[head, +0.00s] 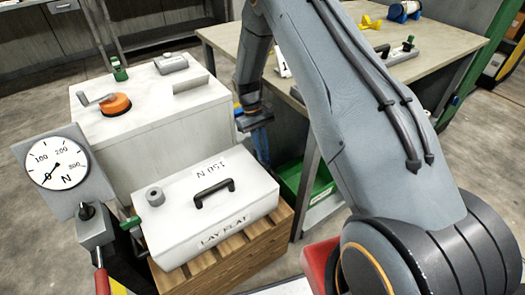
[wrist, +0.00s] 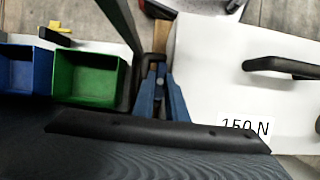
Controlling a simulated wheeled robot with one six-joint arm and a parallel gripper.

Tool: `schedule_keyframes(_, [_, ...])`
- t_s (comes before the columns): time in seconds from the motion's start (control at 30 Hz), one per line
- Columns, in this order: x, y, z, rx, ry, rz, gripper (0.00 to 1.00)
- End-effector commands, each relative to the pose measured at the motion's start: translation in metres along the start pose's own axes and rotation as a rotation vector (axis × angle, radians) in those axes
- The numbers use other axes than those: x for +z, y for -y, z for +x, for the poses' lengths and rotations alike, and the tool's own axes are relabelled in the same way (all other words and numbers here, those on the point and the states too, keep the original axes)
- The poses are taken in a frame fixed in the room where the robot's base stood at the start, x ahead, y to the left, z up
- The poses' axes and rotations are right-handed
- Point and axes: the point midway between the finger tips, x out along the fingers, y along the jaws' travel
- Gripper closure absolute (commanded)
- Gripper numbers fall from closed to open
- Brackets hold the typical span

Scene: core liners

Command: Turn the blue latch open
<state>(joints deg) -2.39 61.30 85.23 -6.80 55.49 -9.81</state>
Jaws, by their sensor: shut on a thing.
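My gripper (head: 262,158) reaches down between the white case and the wooden table. Its blue fingers also show in the wrist view (wrist: 160,72), close together and pointing down beside the edge of the case. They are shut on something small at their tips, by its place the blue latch. The fingers hide most of it, and blue on blue I cannot tell its outline or how far it is turned. The white case (head: 180,225), marked "150 N" and "LAY FLAT", has a black handle (head: 215,192); the handle also shows in the wrist view (wrist: 285,67).
The case lies on a wooden crate (head: 225,262). A gauge (head: 60,165) stands at left, and a white cabinet (head: 150,125) with an orange knob (head: 116,104) behind. A green bin (wrist: 90,78) and a blue bin (wrist: 25,72) sit close beside my gripper. The table (head: 455,35) is at right.

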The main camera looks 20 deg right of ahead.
Motion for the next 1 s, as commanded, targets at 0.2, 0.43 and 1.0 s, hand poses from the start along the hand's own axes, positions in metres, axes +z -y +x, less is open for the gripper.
schedule_keyframes(0.2, [-0.0005, 0.0002, -0.0008, -0.001, -0.002, 0.002, 1.0])
schedule_keyframes(0.43, [-0.0004, 0.0002, -0.0006, 0.0, -0.001, 0.001, 0.69])
schedule_keyframes(1.0, [0.0036, 0.0048, -0.0026, 0.142, 0.002, -0.344, 0.69])
